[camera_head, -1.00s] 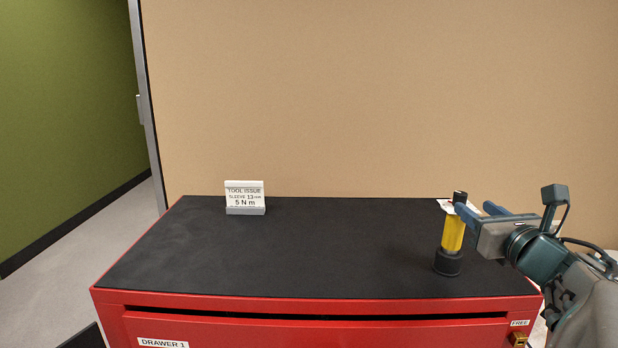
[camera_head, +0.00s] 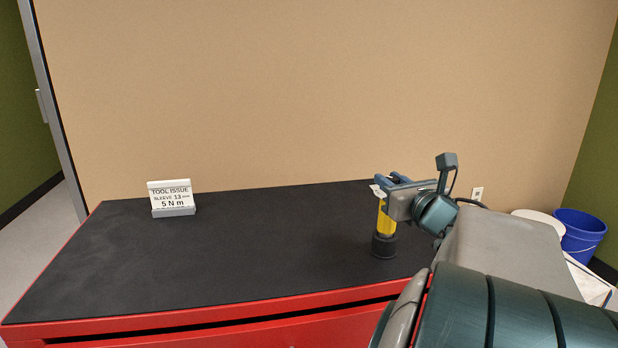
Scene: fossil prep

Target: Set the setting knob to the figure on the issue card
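The issue card (camera_head: 170,192) stands in a grey holder on the left of the black cabinet top and reads "TOOL ISSUE, SLEEVE 13 mm, 5 N m". A yellow-handled tool (camera_head: 387,222) stands upright in a black round base (camera_head: 383,246) at the right. My gripper (camera_head: 386,183) is at the top of this tool, with its blue fingers level with the upper end. The fingers hide the tool's top, so the setting knob and its scale cannot be read. I cannot tell whether the fingers touch it or are closed. A small white tag (camera_head: 377,191) shows beside the fingers.
The black mat (camera_head: 230,255) on the red cabinet (camera_head: 250,335) is clear between card and tool. A tan wall stands close behind. My arm covers the lower right. A blue bucket (camera_head: 580,232) and a white round object (camera_head: 538,220) are beyond it.

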